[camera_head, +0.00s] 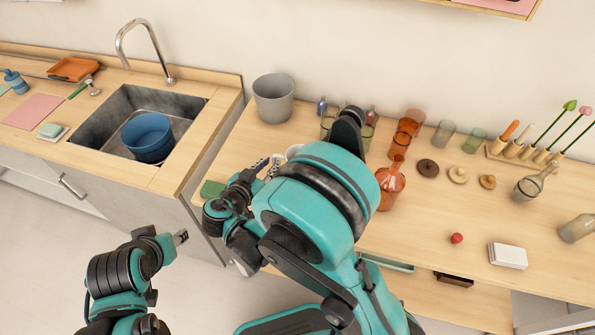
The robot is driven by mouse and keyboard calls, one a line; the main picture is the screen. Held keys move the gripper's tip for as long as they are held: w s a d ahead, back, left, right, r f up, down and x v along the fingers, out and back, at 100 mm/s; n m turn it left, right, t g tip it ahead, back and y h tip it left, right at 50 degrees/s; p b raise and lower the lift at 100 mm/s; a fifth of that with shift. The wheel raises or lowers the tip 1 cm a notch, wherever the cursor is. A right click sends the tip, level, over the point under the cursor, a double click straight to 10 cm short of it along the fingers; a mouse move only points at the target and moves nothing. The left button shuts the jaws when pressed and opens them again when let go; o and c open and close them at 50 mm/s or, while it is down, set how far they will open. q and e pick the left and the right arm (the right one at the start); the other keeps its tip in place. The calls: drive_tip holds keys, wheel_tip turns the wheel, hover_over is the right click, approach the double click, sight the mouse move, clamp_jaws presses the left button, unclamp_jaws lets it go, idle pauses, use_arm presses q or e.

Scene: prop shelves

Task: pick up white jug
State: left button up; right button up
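A small white rim (293,151), which may be the white jug, shows on the wooden counter behind my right arm. The arm hides most of it, so its full shape and handle cannot be seen. My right gripper (269,166) reaches over the counter just left of this white piece. Its fingers are small and partly covered, and I cannot tell whether they touch it or how far they are apart. My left gripper (181,237) is low at the left, over the floor in front of the cabinet and away from the counter. Its finger opening is not clear.
A grey bucket (273,98) stands behind the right gripper. An orange flask (391,184) stands close right of my arm, with glasses behind it. A green block (212,189) lies at the counter's left edge. The sink (100,116) holds a blue bowl (147,137).

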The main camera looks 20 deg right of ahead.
sight(273, 162)
drive_tip(key=x, duration=0.3)
drive_tip(key=shift+w+d+f+b, duration=0.15)
drive_tip(key=shift+d+b, duration=0.05)
drive_tip(key=shift+b, duration=0.15)
clamp_jaws()
wheel_tip(273, 162, up, 5)
drive_tip(key=shift+f+p, duration=0.1)
drive_tip(key=shift+p, duration=1.15)
drive_tip(key=s+d+r+p, duration=0.3)
drive_tip(key=d+r, duration=0.3)
drive_tip(key=d, duration=0.5)
drive_tip(key=shift+r, duration=0.15)
drive_tip(key=shift+w+d, duration=0.1)
